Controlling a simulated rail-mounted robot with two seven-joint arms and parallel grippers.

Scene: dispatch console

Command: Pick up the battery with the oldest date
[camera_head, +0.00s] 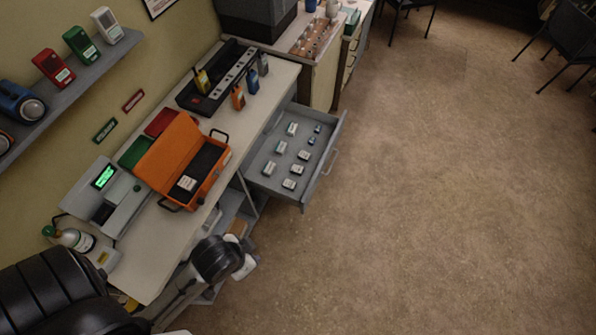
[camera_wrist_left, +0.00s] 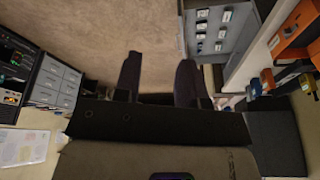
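The open grey drawer (camera_head: 325,160) under the desk holds several small batteries with pale labels. Among them are one at the back (camera_head: 292,129), one in the middle (camera_head: 303,155) and one near the front (camera_head: 288,184). Two smaller cells, including one at the right (camera_head: 317,128), lie apart from the rest. The dates are too small to read. The drawer (camera_wrist_left: 246,40) also shows at the upper right of the left wrist view. There my left gripper (camera_wrist_left: 159,62) is open and empty, its dark fingers apart, away from the drawer.
The desk (camera_head: 155,250) carries an open orange case (camera_head: 165,155), a black charger tray (camera_head: 190,98) with handheld radios, and a grey device with a green screen (camera_head: 104,177). A shelf (camera_head: 85,75) runs along the wall. The brown floor (camera_head: 420,200) right of the drawer is clear.

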